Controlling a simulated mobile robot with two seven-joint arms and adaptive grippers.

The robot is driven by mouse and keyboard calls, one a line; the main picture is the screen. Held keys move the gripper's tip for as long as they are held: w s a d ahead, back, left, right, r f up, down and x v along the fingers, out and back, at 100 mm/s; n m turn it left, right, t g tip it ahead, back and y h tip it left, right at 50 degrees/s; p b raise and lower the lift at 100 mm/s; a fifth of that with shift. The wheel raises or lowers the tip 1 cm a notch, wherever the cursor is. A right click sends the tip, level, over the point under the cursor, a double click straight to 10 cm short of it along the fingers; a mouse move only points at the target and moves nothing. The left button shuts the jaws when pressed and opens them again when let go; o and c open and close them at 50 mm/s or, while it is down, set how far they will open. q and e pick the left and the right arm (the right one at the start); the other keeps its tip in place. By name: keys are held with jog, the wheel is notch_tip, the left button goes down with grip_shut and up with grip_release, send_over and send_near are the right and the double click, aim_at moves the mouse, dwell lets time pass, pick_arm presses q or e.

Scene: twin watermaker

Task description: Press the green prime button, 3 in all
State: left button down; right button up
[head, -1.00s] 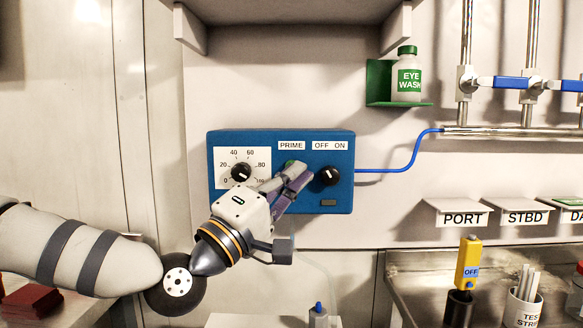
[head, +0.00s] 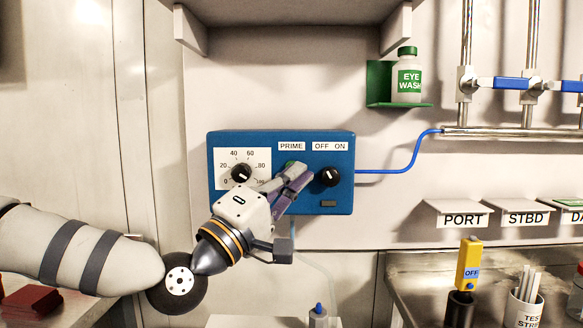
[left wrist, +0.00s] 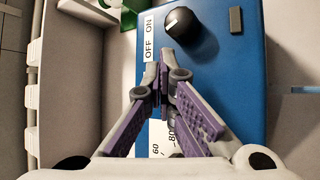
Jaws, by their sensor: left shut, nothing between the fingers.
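The blue control box (head: 222,198) is on the wall, with a PRIME label (head: 291,146) on its upper middle. A sliver of the green prime button (head: 290,164) shows just below that label; the rest is hidden behind my fingertips. My left gripper (head: 297,172) is shut and empty, its tips at the button. I cannot tell whether they touch it. In the left wrist view the closed fingers (left wrist: 160,70) point at the blue face and cover the button. My right gripper is not in view.
A black dial (head: 241,173) is left of the fingers, and a black OFF/ON knob (head: 330,176) is close on their right. A blue tube (head: 400,169) leaves the box's right side. A green shelf with an eye wash bottle (head: 407,80) is above right.

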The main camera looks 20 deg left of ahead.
pick_arm(q)
jog(key=shift+s+d, duration=0.15)
jog(key=shift+s, duration=0.55)
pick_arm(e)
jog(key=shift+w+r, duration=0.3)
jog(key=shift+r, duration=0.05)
pick_arm(q)
jog(key=s+p, duration=0.1)
jog(key=s, duration=0.1)
jog(key=s+d+p, duration=0.1)
jog(key=s, duration=0.1)
jog(key=shift+s+d, duration=0.2)
jog(key=shift+s, duration=0.2)
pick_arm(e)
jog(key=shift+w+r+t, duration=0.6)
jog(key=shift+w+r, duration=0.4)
